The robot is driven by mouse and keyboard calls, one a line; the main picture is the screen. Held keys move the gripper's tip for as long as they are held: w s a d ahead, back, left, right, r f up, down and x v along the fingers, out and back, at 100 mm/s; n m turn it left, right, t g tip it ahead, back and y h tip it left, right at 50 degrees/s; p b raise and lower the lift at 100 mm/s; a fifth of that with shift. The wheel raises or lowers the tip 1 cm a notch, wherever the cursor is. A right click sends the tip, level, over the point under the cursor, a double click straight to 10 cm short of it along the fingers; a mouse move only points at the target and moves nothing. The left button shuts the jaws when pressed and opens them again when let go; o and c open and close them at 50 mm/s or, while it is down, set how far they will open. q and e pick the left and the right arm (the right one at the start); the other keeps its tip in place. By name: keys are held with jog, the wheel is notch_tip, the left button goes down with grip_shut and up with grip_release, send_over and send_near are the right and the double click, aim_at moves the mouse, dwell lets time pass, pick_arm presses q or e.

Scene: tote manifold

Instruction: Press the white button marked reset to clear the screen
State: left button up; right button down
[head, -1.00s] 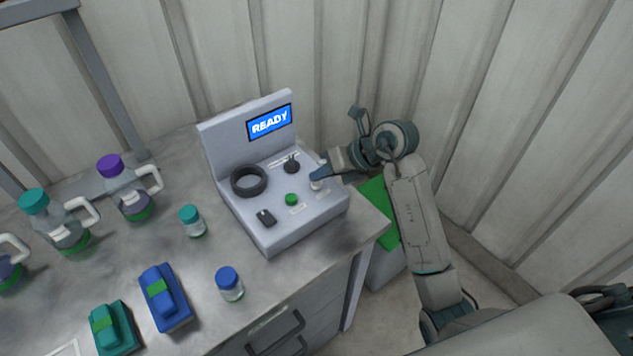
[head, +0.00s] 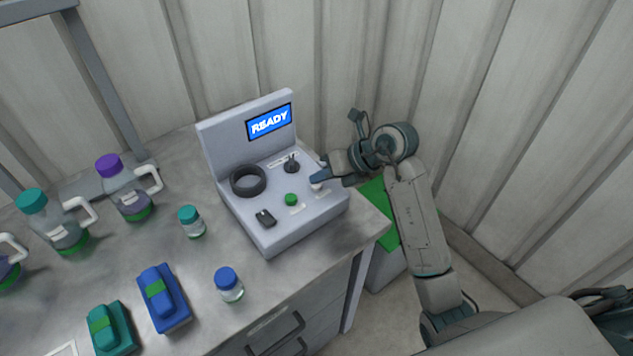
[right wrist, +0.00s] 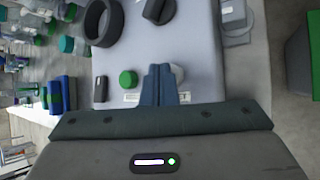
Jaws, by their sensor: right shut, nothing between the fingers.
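The grey console (head: 285,228) stands on the bench, and its blue screen (head: 269,122) reads READY. The white button (head: 316,187) is at the right side of the console's panel. It also shows in the right wrist view (right wrist: 178,73), partly hidden behind my fingertips. My right gripper (head: 319,173) is shut and empty, with its fingertips right by the white button; I cannot tell whether they touch it. In the right wrist view the closed blue fingers (right wrist: 158,82) lie over the panel beside the button. My left gripper is not in view.
The panel also holds a green button (head: 291,199), a black ring (head: 248,180), a black knob (head: 292,165) and a black switch (head: 265,217). Bottles and a blue-capped jar (head: 228,285) stand to the left. A green-topped bin (head: 377,205) stands right of the bench.

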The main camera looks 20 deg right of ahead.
aim_at(321, 186)
jog(key=shift+r+p, duration=0.7)
jog(key=shift+r, duration=0.2)
notch_tip(321, 186, up, 5)
jog(key=p, duration=0.4)
dwell(0.5)
dwell(0.4)
